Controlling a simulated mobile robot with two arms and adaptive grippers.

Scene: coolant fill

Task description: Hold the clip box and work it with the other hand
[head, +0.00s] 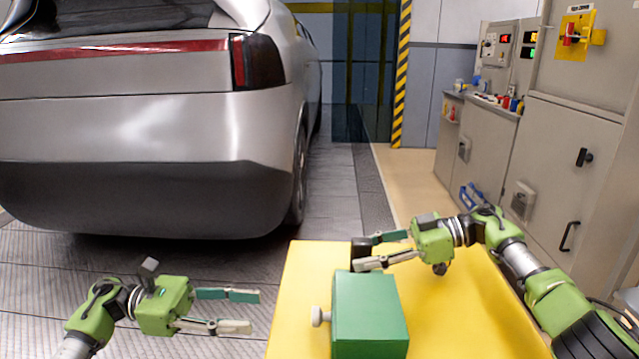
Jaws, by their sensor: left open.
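The clip box appears to be the green box (370,312) on the yellow table top (460,315). A pale round knob (319,316) sticks out from its left side. A black block (361,248) stands at its far edge; I cannot tell if it is joined to the box. My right gripper (364,251) reaches in from the right with its fingers on both sides of the black block and appears shut on it. My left gripper (255,311) is open and empty, left of the table and apart from the knob, its fingers pointing right.
A silver car (150,130) stands behind on the left. Grey cabinets (570,150) with switches line the right wall. A yellow-black striped post (401,80) stands at the back. The table's right part is bare, and there is free space between my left gripper and the knob.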

